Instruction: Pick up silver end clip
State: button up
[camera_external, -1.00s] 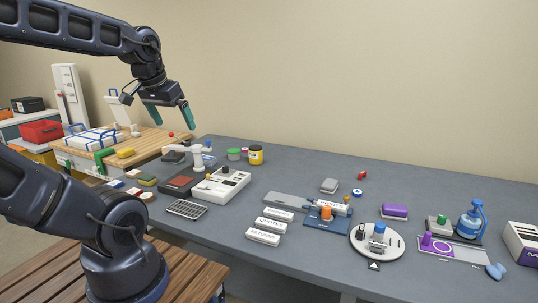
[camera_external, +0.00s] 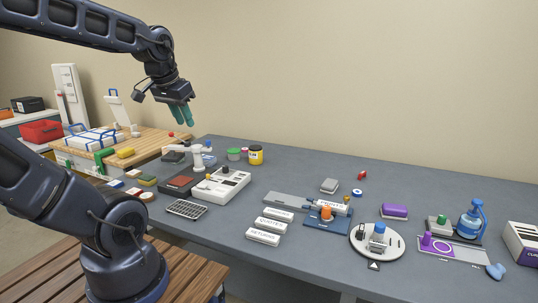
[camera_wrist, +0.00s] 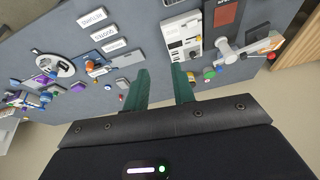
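I cannot pick out the silver end clip for certain. A small grey block (camera_external: 329,185) lies on the far middle of the blue-grey table and may be it, but its shape is too small to tell. A similar small grey piece (camera_wrist: 122,83) shows in the wrist view, left of my fingers. My gripper (camera_external: 184,120) is high in the air above the table's far left end, fingers pointing down. In the wrist view my gripper (camera_wrist: 160,72) is open, with its two green fingers apart and nothing between them.
A white machine (camera_external: 221,186), a wire rack (camera_external: 186,209) and a yellow jar (camera_external: 256,155) stand at the left. White label blocks (camera_external: 272,225), a blue holder (camera_external: 328,219) and a round white plate (camera_external: 376,243) fill the middle. The table's far middle strip is mostly clear.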

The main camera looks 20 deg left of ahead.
jog(key=w+d+f+m, duration=0.2)
jog(key=w+d+m, duration=0.3)
jog(key=w+d, duration=0.45)
jog(key=m+g+h, duration=0.5)
jog(key=m, duration=0.7)
send_near(378, 242)
jog(key=shift+x, duration=4.25)
grip_shut()
